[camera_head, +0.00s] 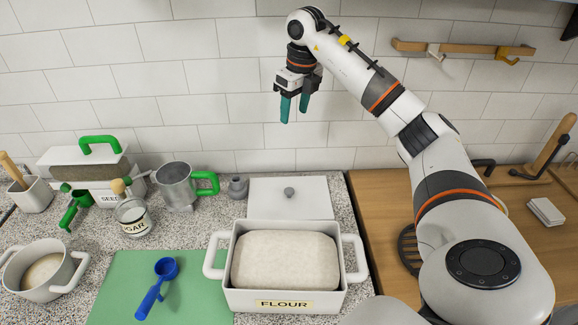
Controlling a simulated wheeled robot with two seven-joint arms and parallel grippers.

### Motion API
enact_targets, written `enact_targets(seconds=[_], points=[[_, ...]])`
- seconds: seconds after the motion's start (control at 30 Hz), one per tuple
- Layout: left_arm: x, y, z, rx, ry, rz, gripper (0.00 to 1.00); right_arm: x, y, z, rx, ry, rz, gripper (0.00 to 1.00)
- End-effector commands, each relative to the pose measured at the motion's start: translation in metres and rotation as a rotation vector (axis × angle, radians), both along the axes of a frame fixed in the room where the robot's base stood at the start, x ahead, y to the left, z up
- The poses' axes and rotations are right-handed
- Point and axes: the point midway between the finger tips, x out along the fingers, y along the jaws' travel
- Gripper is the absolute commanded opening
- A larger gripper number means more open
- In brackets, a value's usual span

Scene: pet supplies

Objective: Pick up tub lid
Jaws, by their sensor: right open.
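The tub is uncovered and filled with a pale, rounded mass (284,260). My right gripper (294,112) has teal fingers pointing down, with a gap between them and nothing held. It is raised in front of the tiled wall, well above the lid and apart from it. My left gripper is not in view.
A blue scoop (155,290) lies on a green mat (115,280). A wooden rail (462,47) hangs at upper right.

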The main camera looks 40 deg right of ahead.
Motion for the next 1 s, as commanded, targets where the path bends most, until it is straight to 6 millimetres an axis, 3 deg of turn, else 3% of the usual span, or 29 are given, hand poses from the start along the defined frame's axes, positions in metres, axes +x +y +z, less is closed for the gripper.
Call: enact_targets(seconds=[0.03,0.37,0.6,0.77,1.0], points=[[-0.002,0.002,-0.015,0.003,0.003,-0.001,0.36,0.0,0.0,-0.015,0.0,-0.001,0.001,0.54],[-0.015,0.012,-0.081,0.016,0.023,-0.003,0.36,0.0,0.001,-0.08,0.001,-0.001,0.001,0.54],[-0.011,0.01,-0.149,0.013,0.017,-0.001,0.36,0.0,0.001,-0.148,0.001,-0.001,0.001,0.54],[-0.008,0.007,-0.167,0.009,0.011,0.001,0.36,0.0,0.001,-0.166,0.001,-0.002,0.001,0.54],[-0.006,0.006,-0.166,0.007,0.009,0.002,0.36,0.003,0.001,-0.192,0.001,0.003,0.001,0.54]])
